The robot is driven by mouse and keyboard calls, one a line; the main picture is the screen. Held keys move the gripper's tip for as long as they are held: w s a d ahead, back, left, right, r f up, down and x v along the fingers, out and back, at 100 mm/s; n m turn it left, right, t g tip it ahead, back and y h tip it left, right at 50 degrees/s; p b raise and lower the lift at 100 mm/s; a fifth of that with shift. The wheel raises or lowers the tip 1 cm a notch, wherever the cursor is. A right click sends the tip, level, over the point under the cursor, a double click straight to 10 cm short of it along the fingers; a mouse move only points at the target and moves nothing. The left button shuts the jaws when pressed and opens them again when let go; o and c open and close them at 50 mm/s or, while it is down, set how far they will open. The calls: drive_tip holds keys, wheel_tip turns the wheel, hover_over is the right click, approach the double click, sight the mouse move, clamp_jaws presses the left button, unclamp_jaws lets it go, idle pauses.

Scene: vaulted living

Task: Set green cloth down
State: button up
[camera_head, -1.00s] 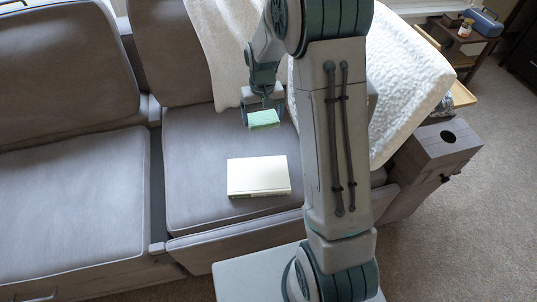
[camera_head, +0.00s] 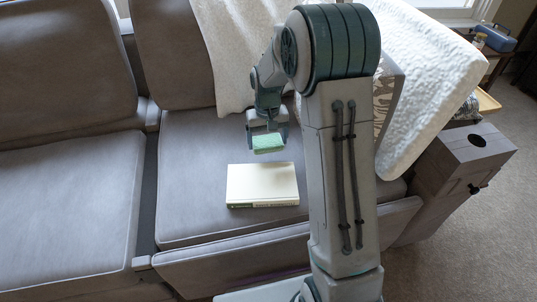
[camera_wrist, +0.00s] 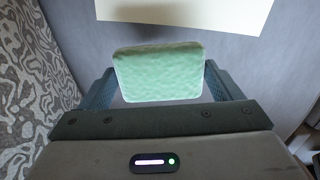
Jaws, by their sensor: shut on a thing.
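A green cloth (camera_head: 268,143), a small folded block, hangs in my gripper (camera_head: 267,134) above the grey sofa seat. In the wrist view the green cloth (camera_wrist: 159,73) spans between the two fingers of my gripper (camera_wrist: 158,84), which are shut on its sides. In the head view it appears just behind a cream book lying on the seat. I cannot tell exactly how high it is above the cushion.
The cream book (camera_head: 262,185) lies flat on the sofa seat (camera_head: 190,200), and its edge shows in the wrist view (camera_wrist: 190,10). A patterned cushion (camera_wrist: 35,80) is at the left there. White blankets (camera_head: 425,85) drape the sofa's right side. Bare seat lies left of the book.

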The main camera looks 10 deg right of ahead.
sight(267, 159)
drive_tip(key=shift+f+b, duration=1)
drive_tip(key=shift+f, duration=1.6)
drive_tip(key=shift+f, duration=0.15)
drive_tip(key=o, duration=0.7)
